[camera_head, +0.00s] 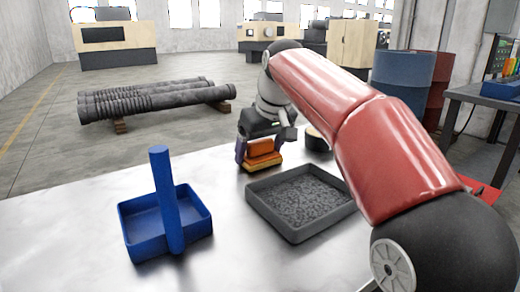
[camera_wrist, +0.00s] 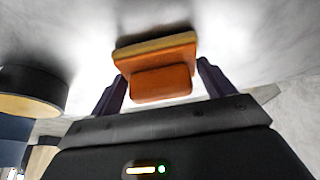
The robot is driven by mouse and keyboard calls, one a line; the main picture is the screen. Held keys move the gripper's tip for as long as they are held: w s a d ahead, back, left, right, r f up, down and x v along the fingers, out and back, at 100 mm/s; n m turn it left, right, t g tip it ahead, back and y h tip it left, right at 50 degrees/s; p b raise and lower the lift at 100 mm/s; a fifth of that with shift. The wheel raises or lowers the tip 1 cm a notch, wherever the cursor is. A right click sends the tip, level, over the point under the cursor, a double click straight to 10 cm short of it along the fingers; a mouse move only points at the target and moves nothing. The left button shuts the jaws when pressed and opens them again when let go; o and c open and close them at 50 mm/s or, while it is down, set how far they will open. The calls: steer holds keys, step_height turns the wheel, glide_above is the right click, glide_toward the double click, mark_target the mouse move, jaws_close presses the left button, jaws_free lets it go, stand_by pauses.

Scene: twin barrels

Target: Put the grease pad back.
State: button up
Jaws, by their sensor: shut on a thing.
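The grease pad is an orange block with a grip on it and a yellowish layer along one edge (camera_head: 264,160). In the head view it is between the fingers of my gripper (camera_head: 262,150), behind the grey tray. In the wrist view the pad (camera_wrist: 160,82) sits between the two dark fingers, which are shut on its grip. Whether its underside touches the table I cannot tell. A round dark tin with a tan top (camera_head: 317,137) stands just right of the gripper, partly hidden by my arm. It also shows at the left of the wrist view (camera_wrist: 32,84).
A grey tray of dark granules (camera_head: 290,232) lies in front of the gripper. A blue caddy with a tall upright handle (camera_head: 147,240) stands at the left. The metal table (camera_head: 75,240) is clear between and around them. Barrels (camera_head: 402,82) stand behind my arm.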

mark_target(263, 143)
steer(key=shift+f, duration=0.1)
steer(key=shift+f, duration=0.15)
steer(key=o, duration=0.8)
steer(key=shift+f+b, duration=0.15)
steer(key=shift+b, duration=0.4)
steer(key=p+v, duration=0.1)
steer(key=v, duration=0.6)
steer(key=shift+s+d+p, duration=0.1)
steer(key=shift+p, duration=0.3)
steer(key=shift+s+d+r, duration=0.1)
steer(key=shift+s+r, duration=0.1)
steer(key=shift+r, duration=0.3)
